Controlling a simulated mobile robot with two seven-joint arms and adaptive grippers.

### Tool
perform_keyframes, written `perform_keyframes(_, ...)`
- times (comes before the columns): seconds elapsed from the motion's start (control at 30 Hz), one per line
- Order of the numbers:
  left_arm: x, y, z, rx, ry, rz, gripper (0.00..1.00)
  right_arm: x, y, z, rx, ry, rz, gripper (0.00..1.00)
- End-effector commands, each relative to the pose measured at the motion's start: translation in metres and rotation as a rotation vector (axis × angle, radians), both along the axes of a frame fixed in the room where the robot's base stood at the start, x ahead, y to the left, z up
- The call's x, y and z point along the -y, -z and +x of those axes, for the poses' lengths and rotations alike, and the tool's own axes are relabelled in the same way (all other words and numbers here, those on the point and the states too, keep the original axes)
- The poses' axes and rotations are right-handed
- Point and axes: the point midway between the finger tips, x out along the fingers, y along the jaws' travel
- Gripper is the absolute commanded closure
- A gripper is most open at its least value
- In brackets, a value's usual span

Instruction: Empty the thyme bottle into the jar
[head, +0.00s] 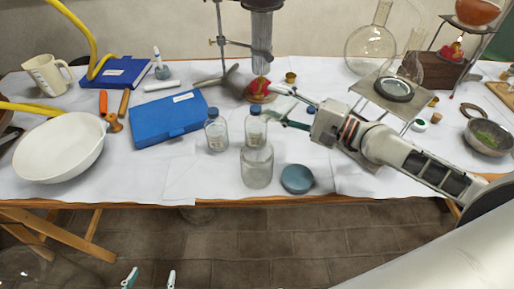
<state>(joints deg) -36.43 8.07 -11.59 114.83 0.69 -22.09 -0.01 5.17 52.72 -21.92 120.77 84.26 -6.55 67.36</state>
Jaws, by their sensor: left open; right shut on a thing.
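My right gripper (270,117) comes in from the right and is shut on a small clear glass bottle (256,131) with a pale label. The bottle is directly above or at the mouth of a larger clear glass jar (257,168) near the table's front edge; I cannot tell whether they touch. The bottle looks roughly upright. The label is too small to read. A similar labelled bottle (216,134) stands just left of the jar. My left gripper (150,279) is open and empty below the table edge at the bottom of the view.
A round blue-grey lid or dish (297,179) lies right of the jar. A blue case (168,120) and white bowl (59,148) are to the left. The front-left cloth is clear.

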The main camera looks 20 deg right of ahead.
Motion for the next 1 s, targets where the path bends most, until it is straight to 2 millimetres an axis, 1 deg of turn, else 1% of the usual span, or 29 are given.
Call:
perform_keyframes(0.03, 0.0001, -0.0007, 0.0001, 0.001, 0.0, 0.0, 0.35, -0.0001, -0.0024, 0.0002, 0.005, 0.0, -0.001, 0.88)
perform_keyframes(1.0, 0.0006, -0.0064, 0.0023, 0.006, 0.001, -0.001, 0.35, -0.0002, -0.0081, -0.0002, 0.046, 0.0, -0.048, 0.88)
